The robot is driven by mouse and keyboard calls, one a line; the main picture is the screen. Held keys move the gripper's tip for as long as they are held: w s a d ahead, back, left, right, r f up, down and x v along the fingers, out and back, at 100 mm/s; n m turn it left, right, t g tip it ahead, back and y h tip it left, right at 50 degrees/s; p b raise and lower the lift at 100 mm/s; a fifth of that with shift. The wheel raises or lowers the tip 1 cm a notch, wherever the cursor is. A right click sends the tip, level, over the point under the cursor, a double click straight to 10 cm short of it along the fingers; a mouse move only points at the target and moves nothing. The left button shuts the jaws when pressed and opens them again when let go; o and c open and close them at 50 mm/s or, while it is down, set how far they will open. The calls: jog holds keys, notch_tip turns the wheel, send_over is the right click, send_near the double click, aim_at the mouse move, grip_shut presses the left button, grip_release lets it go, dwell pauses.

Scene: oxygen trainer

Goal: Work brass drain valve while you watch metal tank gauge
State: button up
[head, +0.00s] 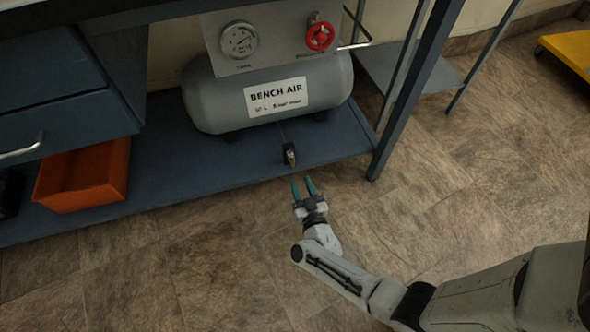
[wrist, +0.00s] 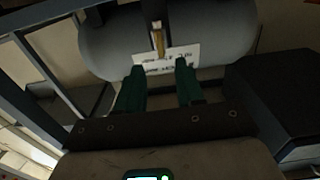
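The grey metal tank (head: 215,101), with a white BENCH AIR label, lies on the lower bench shelf in the head view. Its round gauge (head: 239,40) sits on a grey panel above it; the needle is too small to read. The small brass drain valve (head: 290,155) shows in front of the tank near the shelf's front edge. It also shows in the wrist view (wrist: 159,42), beyond and between the fingers. My gripper (head: 303,186) is open and empty, with its two teal fingers (wrist: 158,78) apart, just short of the valve.
A red knob (head: 320,36) is on the panel right of the gauge. An orange bin (head: 84,176) stands on the shelf (head: 175,170) at left. A blue bench leg (head: 412,90) rises right of the valve. The floor in front is clear.

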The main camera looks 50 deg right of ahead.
aim_at(293, 163)
jog(key=b+x, duration=0.2)
jog(key=x, duration=0.4)
jog(key=shift+f, duration=0.15)
jog(key=shift+w+d+b, duration=0.3)
jog(key=shift+w+d, duration=0.1)
jog(key=shift+w, duration=0.1)
grip_shut()
